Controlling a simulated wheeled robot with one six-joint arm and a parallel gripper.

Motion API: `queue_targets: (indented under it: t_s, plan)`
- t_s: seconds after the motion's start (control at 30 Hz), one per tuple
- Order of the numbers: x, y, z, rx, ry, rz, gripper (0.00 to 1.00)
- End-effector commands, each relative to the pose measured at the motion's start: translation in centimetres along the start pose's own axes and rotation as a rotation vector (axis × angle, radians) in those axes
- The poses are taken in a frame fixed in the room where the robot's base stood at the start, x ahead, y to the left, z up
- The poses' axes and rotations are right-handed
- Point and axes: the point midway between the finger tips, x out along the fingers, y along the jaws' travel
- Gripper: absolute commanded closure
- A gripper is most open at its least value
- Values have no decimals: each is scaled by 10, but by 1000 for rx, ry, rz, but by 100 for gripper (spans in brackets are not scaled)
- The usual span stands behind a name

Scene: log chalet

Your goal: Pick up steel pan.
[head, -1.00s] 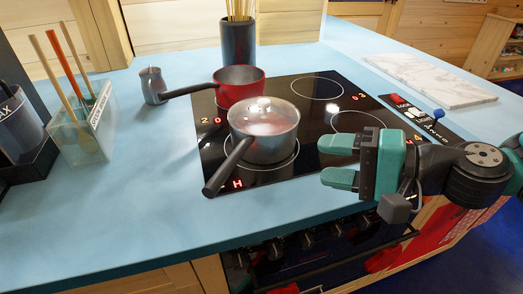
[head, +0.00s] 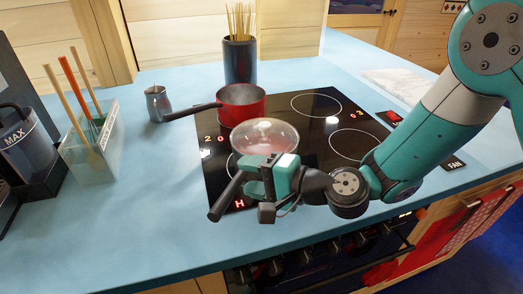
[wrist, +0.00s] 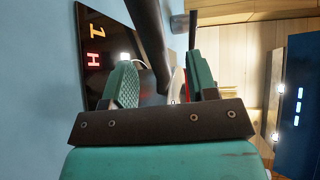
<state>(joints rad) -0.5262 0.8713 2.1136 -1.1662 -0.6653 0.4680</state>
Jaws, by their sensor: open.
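The steel pan (head: 265,137) sits on the front left ring of the black hob, with a clear, domed top surface that looks like glass. Its black handle (head: 227,198) points to the front left. My gripper (head: 258,180) is in front of the pan beside the handle's root, and hides the pan's lower front. In the wrist view, the dark handle (wrist: 150,40) shows between the two open teal fingers (wrist: 160,65), apart from both as far as I can see. I cannot tell whether it lies fully within their reach.
A red pan (head: 241,103) stands right behind the steel pan, its handle pointing left. A small metal jug (head: 157,104) and a dark pot of sticks (head: 240,61) stand behind. A glass utensil holder (head: 91,150) is at the left. The blue counter at front left is clear.

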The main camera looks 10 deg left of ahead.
Motion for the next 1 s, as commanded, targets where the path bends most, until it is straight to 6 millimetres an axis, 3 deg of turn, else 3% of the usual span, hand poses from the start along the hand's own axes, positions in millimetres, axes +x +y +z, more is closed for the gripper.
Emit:
queue_targets:
  t_s: [0.2, 0.43, 0.67, 1.0]
  plan:
    - [24, -1, 1, 0, -1, 0, 47]
    - [25, 0, 0, 0, 1, 0, 47]
    - [25, 0, 0, 0, 0, 0, 100]
    - [25, 0, 0, 0, 0, 0, 100]
